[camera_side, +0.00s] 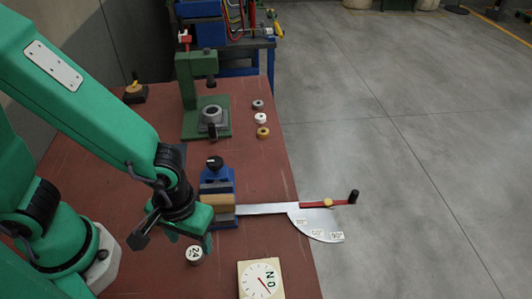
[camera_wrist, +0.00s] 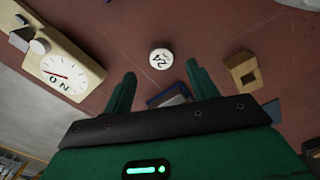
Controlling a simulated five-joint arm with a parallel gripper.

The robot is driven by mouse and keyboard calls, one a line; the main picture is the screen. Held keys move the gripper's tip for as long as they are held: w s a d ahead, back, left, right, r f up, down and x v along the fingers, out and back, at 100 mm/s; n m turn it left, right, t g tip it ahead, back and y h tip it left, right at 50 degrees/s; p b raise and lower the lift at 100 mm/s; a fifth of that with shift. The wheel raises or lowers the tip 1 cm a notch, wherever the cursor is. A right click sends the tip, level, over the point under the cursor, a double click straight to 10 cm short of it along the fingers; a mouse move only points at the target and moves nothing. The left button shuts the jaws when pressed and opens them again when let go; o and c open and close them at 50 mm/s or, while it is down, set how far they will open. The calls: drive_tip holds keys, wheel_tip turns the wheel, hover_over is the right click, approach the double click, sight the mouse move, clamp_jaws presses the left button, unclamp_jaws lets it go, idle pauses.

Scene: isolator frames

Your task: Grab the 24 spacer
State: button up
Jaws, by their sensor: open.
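The 24 spacer (camera_side: 195,254) is a small white round piece with a dark "24" on its top, standing on the reddish-brown table (camera_side: 120,185). In the wrist view the spacer (camera_wrist: 160,59) is ahead of the gap between my fingertips, its number appearing upside down. My gripper (camera_side: 172,242) is open and empty, above the table and close to the spacer in the side view. In the wrist view its two green fingers (camera_wrist: 161,69) are spread apart on either side, with no contact on the spacer visible.
A dial box (camera_side: 262,281) marked "NO" stands at the table's front edge. A blue vise (camera_side: 216,182) with a wooden block and a lever gauge (camera_side: 318,222) is just behind my gripper. A green press (camera_side: 205,105) and several small rings (camera_side: 261,118) stand farther back.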

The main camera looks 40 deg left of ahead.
sight(194, 253)
drive_tip(key=shift+f, duration=0.15)
drive_tip(key=shift+a+f, duration=0.15)
drive_tip(key=shift+f, duration=2.35)
drive_tip(key=shift+c, duration=0.2)
drive_tip(key=c, duration=1)
